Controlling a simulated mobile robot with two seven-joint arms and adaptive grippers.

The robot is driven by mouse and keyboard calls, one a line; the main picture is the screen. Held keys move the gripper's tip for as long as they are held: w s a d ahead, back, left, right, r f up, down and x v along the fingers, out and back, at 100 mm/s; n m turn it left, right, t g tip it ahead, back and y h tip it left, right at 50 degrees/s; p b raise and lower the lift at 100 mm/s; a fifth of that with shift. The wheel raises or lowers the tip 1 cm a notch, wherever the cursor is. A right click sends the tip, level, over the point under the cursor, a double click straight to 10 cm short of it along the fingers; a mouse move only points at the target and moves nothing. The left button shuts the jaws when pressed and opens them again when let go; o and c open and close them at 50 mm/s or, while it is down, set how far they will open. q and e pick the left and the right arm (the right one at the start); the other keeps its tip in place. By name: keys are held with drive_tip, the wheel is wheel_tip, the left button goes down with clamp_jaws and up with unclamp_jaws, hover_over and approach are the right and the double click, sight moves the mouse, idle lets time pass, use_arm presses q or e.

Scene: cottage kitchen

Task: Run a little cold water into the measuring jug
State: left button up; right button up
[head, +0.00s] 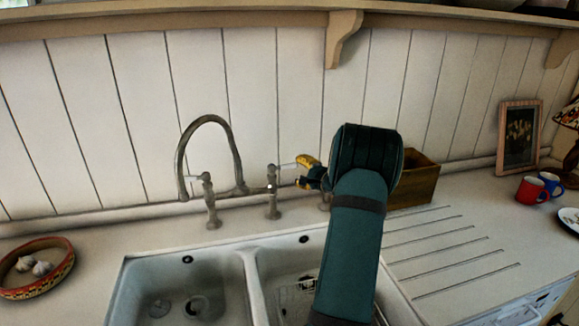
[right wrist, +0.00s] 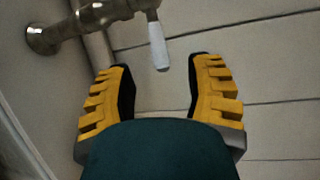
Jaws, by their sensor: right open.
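A metal bridge tap (head: 238,160) with a tall curved spout stands behind the double sink. It has a white lever at its left and a white right lever (head: 285,167). My right gripper (head: 303,171), with yellow fingers, is open beside the right lever. In the right wrist view the white lever (right wrist: 158,47) points into the gap between the open fingertips (right wrist: 160,68); I see no finger clearly touching it. No water shows at the spout. I cannot make out a measuring jug; my right arm hides part of the right basin. My left gripper is out of view.
The left basin (head: 150,275) looks empty; a wire grid (head: 290,296) shows in the right basin. A wooden box (head: 418,180) stands behind my right arm. A garlic bowl (head: 62,280) is at left; a red mug (head: 530,190) and picture frame (head: 518,138) at right.

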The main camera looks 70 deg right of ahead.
sight(291, 166)
drive_tip(key=x, duration=0.6)
drive_tip(key=shift+w+d, duration=0.1)
drive_tip(key=shift+w, duration=0.15)
clamp_jaws()
